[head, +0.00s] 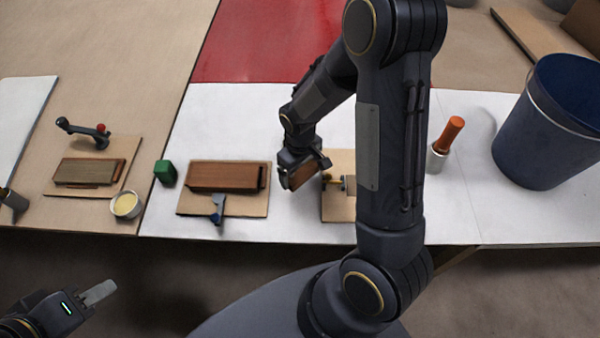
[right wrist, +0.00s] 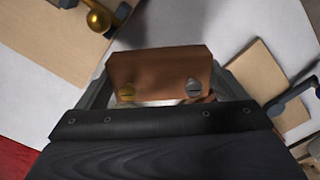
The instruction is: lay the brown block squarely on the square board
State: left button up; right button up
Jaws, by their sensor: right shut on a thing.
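The brown block (head: 302,176) is in my right gripper (head: 304,172), which is shut on it. In the right wrist view the brown block (right wrist: 160,70) lies across between the fingers, with a brass and a silver screw head on its face. In the head view the gripper is just left of the square board (head: 336,208), which my right arm partly hides. The board also shows at the upper left of the right wrist view (right wrist: 45,42), apart from the block. A brass-ended clamp (head: 334,181) sits on it. My left gripper (head: 100,292) is low at the left, away from the table; its opening is unclear.
A middle board (head: 235,207) bears a reddish-brown block (head: 222,177) and a blue clamp (head: 217,206). A left board (head: 60,190) bears another block and a clamp. A green block (head: 165,171), a small cup (head: 127,205), an orange-handled tool (head: 446,140) and a blue bucket (head: 545,125) stand around.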

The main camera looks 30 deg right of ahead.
aim_at(300, 175)
jog(key=shift+w+d+f, duration=0.25)
jog(key=shift+w+f, duration=0.1)
jog(key=shift+f, duration=0.25)
jog(key=shift+w+f, duration=0.1)
jog(key=shift+f, duration=1.45)
